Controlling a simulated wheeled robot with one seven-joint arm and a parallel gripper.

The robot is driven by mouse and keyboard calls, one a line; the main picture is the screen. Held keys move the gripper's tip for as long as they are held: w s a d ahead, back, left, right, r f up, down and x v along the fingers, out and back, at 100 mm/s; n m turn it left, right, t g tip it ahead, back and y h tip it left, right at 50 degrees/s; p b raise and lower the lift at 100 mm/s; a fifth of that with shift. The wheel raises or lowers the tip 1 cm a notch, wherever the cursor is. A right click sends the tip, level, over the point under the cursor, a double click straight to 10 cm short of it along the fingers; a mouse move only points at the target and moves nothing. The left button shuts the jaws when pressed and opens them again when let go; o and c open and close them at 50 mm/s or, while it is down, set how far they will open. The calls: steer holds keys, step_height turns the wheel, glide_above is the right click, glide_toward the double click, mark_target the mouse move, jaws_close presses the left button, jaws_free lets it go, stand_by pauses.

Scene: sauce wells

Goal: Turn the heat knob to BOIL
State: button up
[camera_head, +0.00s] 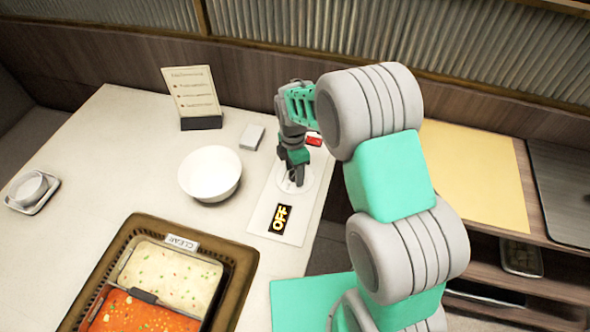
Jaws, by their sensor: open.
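The heat control panel (258,231) is a pale plate at the right edge of the table. It carries a yellow-on-black OFF label (281,219) at its near end and a red piece (314,141) near its far end. A round pale dial area (309,184) lies in its middle. My gripper (297,182) is open and points down over this dial area. The knob is mostly hidden by the gripper, so I cannot tell which way it points or whether the fingers touch it. No BOIL label is readable.
A white bowl (210,173) stands just left of the panel, with a small grey block (252,137) behind it. A menu card (192,92) stands at the back. A divided pot (232,290) with white and red broth sits at the front.

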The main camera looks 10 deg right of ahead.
jaws_close()
stand_by(0.5)
